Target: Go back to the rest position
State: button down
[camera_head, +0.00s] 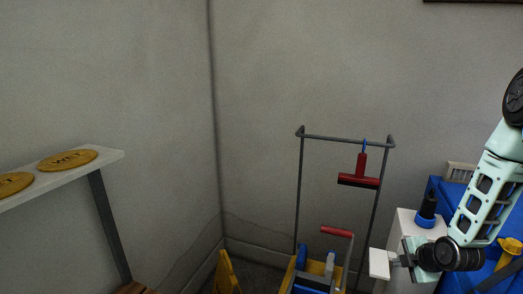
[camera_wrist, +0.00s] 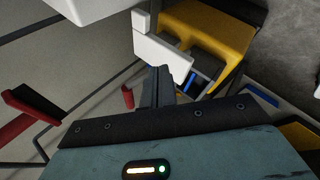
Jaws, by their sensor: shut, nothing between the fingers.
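My gripper (camera_head: 380,263) is at the lower right of the head view, at the end of my pale green arm. No rest position is marked in either view.
A metal rack (camera_head: 345,138) carries a hanging red squeegee (camera_head: 360,180). The yellow cart (camera_head: 300,270) stands below it. A white stand (camera_head: 405,222) and blue object (camera_head: 440,188) are close to my arm. A shelf (camera_head: 110,155) with round signs is at left.

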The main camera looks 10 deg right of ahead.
jog(key=s+a+r+m+g+y, duration=0.1)
jog(key=s+a+r+m+g, duration=0.1)
jog(key=a+r, duration=0.5)
jog(key=s+a+r+m+g, duration=0.1)
jog(key=s+a+r, duration=0.1)
jog(key=a, duration=0.8)
jog(key=s+a+r+m+g+y, duration=0.1)
jog(key=s+a+r+m+g, duration=0.1)
jog(key=a+r, duration=0.5)
jog(key=s+a+r+m+g, duration=0.1)
jog(key=s+a+r+m, duration=0.1)
jog(key=s+a, duration=0.3)
jog(key=s+a+r+m+g+h, duration=0.1)
jog(key=s+a, duration=0.5)
jog(key=s, duration=0.8)
notch_tip(320, 180, up, 3)
jog(key=shift+s+a+f+m+g, duration=0.15)
jog(key=shift+a+m+g, duration=0.15)
jog(key=shift+m+g, duration=0.35)
jog(key=shift+d, duration=0.1)
